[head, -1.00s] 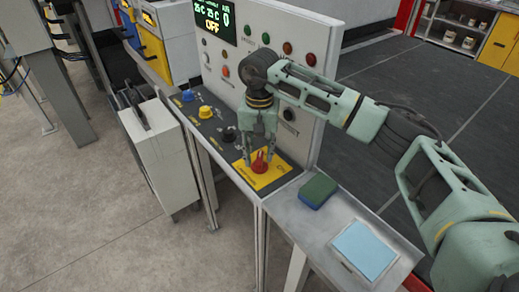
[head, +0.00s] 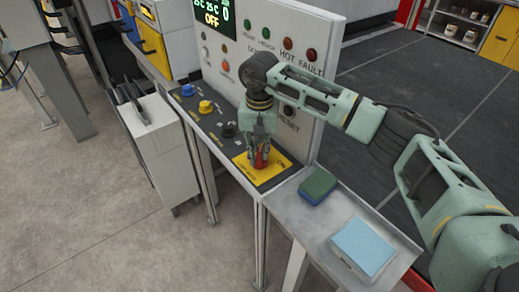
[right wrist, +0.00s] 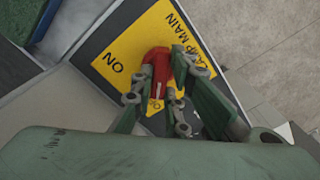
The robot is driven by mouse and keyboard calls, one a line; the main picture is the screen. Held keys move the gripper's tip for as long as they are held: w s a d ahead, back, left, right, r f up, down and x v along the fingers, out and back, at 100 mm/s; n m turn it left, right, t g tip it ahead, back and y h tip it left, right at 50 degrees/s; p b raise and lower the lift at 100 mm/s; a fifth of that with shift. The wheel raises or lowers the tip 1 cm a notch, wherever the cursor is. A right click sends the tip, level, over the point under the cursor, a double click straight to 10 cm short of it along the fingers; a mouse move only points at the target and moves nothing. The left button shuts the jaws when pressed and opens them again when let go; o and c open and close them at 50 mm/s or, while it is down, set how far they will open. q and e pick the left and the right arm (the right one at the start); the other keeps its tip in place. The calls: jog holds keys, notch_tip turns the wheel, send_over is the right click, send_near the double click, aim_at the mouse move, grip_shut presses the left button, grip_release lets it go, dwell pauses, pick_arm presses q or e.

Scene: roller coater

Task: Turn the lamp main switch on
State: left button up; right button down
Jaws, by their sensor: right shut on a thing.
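The lamp main switch (head: 261,157) is a red rotary knob on a yellow plate (head: 272,174) at the near end of the console's dark sloped panel. In the right wrist view the red knob (right wrist: 157,66) stands on the yellow plate (right wrist: 122,50), which reads "ON" and "LAMP MAIN". My right gripper (head: 257,163) comes down from above and is shut on the knob, its fingers on both sides of it. The fingers hide part of the knob and the plate's lettering. The display (head: 213,14) on the console's upright panel reads "OFF". My left gripper is not in view.
Blue (head: 187,90), yellow (head: 205,106) and black (head: 228,130) knobs line the panel to the left. A grey side shelf (head: 318,222) on the right holds a green-and-blue block (head: 317,186) and a light blue pad (head: 363,245). The upright panel rises close behind my gripper.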

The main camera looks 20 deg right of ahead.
jog(key=shift+f+m+b, duration=0.1)
jog(key=shift+m+b, duration=0.3)
jog(key=shift+b, duration=0.15)
jog(key=shift+m+b, duration=0.6)
jog(key=shift+b, duration=0.1)
jog(key=m+b, duration=0.2)
jog(key=shift+m, duration=0.3)
jog(key=m+b, duration=0.2)
jog(key=m, duration=0.1)
jog(key=shift+m+b, duration=0.3)
jog(key=shift+b, duration=0.05)
jog(key=m+b, duration=0.2)
jog(key=m, duration=0.2)
jog(key=shift+m, duration=0.3)
jog(key=m+b, duration=0.1)
jog(key=m, duration=0.4)
jog(key=shift+r+b, duration=0.2)
jog(key=shift+b, duration=0.2)
jog(key=c, duration=1.7)
grip_release()
